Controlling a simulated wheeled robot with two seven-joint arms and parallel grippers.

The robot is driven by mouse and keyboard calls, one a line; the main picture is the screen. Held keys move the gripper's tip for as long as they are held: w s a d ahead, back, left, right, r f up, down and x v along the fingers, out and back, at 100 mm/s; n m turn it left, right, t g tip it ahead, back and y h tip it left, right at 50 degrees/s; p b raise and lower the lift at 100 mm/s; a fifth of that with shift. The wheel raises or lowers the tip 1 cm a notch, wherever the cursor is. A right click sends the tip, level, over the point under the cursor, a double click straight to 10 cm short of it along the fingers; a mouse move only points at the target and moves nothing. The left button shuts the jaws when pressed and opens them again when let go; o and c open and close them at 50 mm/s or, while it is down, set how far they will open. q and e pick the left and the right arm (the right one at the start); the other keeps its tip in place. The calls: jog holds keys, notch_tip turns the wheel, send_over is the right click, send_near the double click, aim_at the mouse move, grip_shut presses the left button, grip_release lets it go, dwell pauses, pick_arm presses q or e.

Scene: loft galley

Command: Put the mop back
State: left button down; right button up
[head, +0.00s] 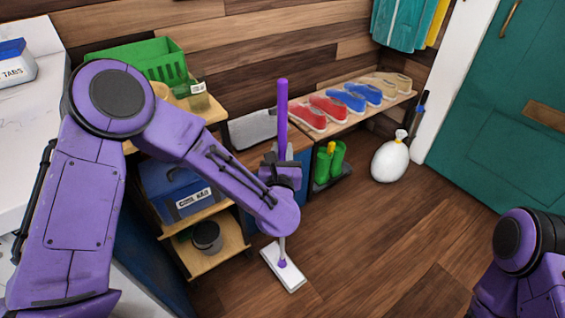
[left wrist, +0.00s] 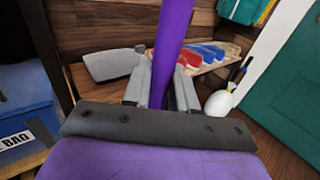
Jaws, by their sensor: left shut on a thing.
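The mop has a purple handle (head: 283,112) and a flat white head (head: 283,268) low down near the wooden floor. My left gripper (head: 283,160) is shut around the handle, which stands close to upright. In the left wrist view the handle (left wrist: 172,45) rises between the two grey fingers (left wrist: 160,85). The lower shaft is partly hidden behind my left arm. I cannot tell whether the mop head touches the floor. My right arm shows at the lower right edge of the head view, but its gripper is out of sight.
Left of the mop stands a shelf unit (head: 205,217) with a blue bag (head: 170,190), a dark pot (head: 206,237) and a green basket (head: 150,62) on top. Behind is a shoe bench (head: 345,122) with green boots (head: 328,160) below. A white sack (head: 390,160) sits right. Floor in front is clear.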

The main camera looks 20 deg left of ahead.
pick_arm(q)
jog(key=shift+w+f+b, duration=0.15)
jog(key=shift+f, duration=0.75)
jog(key=shift+w+f+b, duration=0.15)
jog(key=shift+f, duration=0.85)
jog(key=c, duration=1.3)
grip_release()
jog(key=shift+f, duration=0.15)
jog(key=o, duration=0.4)
